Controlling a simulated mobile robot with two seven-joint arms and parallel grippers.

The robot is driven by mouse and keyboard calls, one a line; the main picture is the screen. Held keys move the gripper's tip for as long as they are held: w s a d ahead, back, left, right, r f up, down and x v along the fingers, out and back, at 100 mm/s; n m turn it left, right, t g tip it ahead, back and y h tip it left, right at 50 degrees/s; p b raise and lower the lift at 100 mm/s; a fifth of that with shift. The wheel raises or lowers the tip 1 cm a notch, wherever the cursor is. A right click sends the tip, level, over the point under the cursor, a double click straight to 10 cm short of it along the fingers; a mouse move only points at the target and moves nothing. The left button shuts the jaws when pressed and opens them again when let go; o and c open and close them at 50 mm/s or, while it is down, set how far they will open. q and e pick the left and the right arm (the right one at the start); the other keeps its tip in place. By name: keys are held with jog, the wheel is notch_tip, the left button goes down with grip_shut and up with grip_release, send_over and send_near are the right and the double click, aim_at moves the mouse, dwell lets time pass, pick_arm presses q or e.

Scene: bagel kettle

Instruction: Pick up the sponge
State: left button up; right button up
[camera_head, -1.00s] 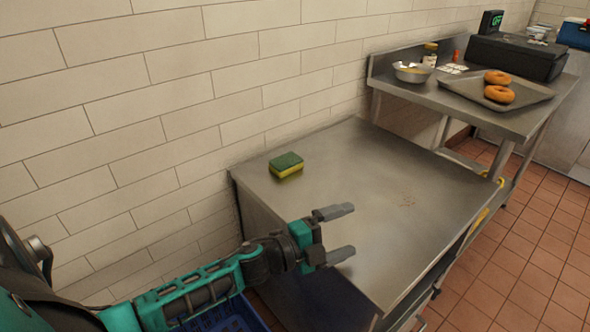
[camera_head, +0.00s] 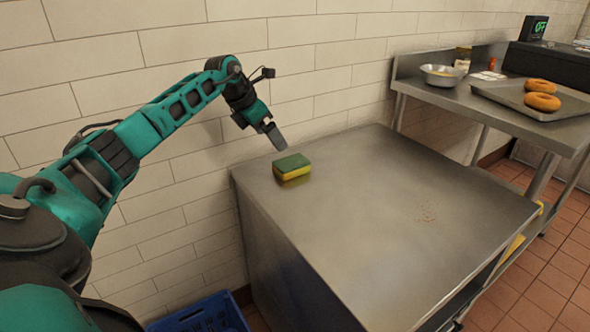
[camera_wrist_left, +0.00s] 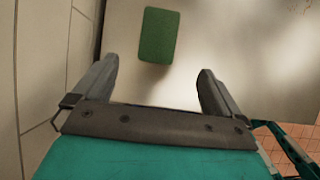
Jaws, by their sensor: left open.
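The sponge (camera_head: 292,168), green on top and yellow below, lies flat on the steel table (camera_head: 370,210) near its back left corner. My left gripper (camera_head: 276,140) is above the table, just behind and above the sponge in the head view, with its fingers pointing down. In the left wrist view the sponge (camera_wrist_left: 158,35) shows its green top, beyond the fingertips and between their lines. The left gripper (camera_wrist_left: 158,78) is open and empty, apart from the sponge. My right gripper is not in view.
A tiled wall (camera_head: 170,40) stands close behind the table and the left arm. A blue crate (camera_head: 205,315) is on the floor at the table's left. A second steel table holds a bowl (camera_head: 442,75) and a tray (camera_head: 520,98) with two bagels. Most of the near tabletop is clear.

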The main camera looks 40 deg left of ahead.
pick_arm(q)
jog(key=b, duration=0.1)
send_over(290, 162)
jog(key=s, duration=0.3)
jog(key=f, duration=0.6)
jog(key=shift+s+a, duration=0.1)
jog(key=shift+a, duration=0.1)
jog(key=b+x, duration=0.2)
jog(key=x, duration=0.2)
jog(key=shift+w+a+f, duration=0.1)
jog(key=shift+w+a, duration=0.05)
jog(key=shift+w, duration=0.1)
jog(key=shift+w+f, duration=0.15)
jog(key=shift+f, duration=0.2)
jog(key=c, duration=1.1)
notch_tip(290, 162, up, 20)
jog(key=p, duration=0.5)
jog(key=shift+c, duration=0.2)
